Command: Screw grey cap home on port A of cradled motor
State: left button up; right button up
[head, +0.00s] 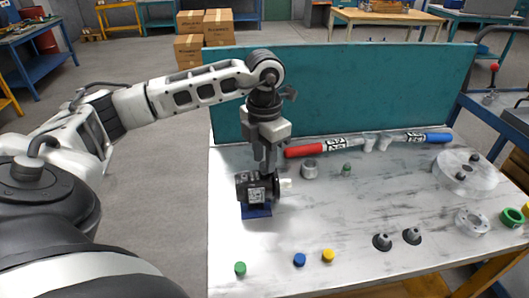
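The dark motor (252,192) with a pale label sits in a blue cradle (257,211) on the left part of the worktop. A pale stub (286,183) sticks out at its right side. My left gripper (265,169) points straight down at the top of the motor. Its fingertips are at or just behind the motor's upper edge, and I cannot tell whether they touch it or hold something. The grey cap and port A cannot be made out; they may be hidden by the fingers. My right gripper is not in view.
A grey ring-shaped part (309,170) and a small green-topped part (347,169) stand right of the motor. A red-handled tool (305,151) and a blue-handled tool (437,137) lie along the teal back panel (370,90). Green, blue (299,260) and yellow caps lie in front.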

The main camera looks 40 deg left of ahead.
pick_arm(q)
jog(key=n, duration=0.3)
jog(key=shift+f, duration=0.1)
dwell(0.4)
grip_shut()
jog(key=m+b, duration=0.1)
jog(key=m, duration=0.2)
jog(key=shift+m, duration=1.4)
